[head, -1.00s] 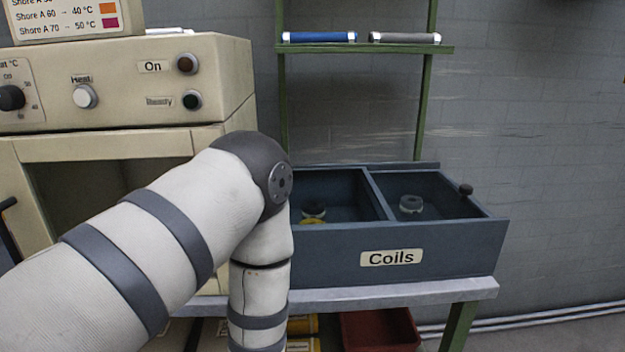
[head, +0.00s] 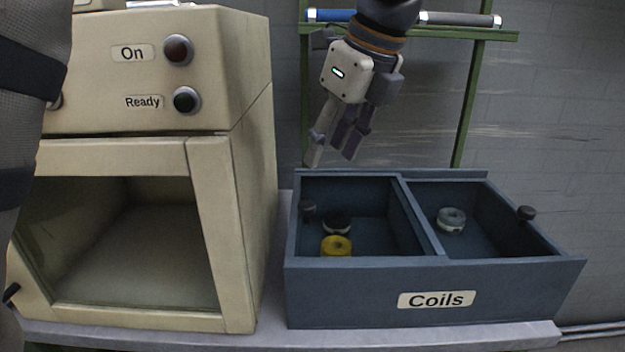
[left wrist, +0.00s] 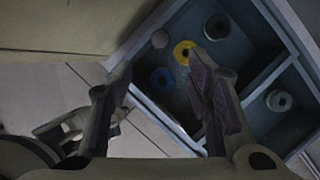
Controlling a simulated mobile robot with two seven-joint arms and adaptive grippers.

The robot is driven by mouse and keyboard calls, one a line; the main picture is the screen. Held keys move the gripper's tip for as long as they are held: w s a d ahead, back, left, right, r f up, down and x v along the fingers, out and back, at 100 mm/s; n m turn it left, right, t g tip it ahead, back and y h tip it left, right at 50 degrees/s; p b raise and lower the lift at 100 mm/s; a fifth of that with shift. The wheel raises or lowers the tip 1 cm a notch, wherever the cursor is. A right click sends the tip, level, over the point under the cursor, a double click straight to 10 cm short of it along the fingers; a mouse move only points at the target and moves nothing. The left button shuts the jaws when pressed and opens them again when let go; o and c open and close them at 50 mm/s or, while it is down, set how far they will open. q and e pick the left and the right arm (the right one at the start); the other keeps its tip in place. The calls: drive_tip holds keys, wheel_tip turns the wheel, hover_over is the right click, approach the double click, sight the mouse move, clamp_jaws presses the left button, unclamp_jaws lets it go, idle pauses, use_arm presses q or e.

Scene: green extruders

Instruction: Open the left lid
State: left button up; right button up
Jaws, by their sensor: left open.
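The blue-grey box labelled Coils (head: 340,292) has a left and a right compartment. No opaque lid covers either one; I cannot tell whether a clear lid does. A dark knob (head: 308,208) shows at the left compartment's left side, another knob (head: 526,213) at the right compartment's right edge. My left gripper (head: 332,154) is open and empty, fingers pointing down, above the back of the left compartment and apart from it. In the left wrist view its fingers (left wrist: 160,88) spread over the left compartment. My right gripper is out of view.
A yellow coil (head: 336,246) and a dark coil (head: 338,223) lie in the left compartment, a grey coil (head: 452,219) in the right. A beige oven (head: 228,200) stands close left of the box. A green rack (head: 468,100) holding rolls rises behind.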

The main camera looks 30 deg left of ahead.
sight(307, 204)
use_arm(q)
drive_tip(key=x, duration=1.2)
drive_tip(key=shift+r, duration=0.1)
drive_tip(key=shift+c, duration=0.6)
clamp_jaws()
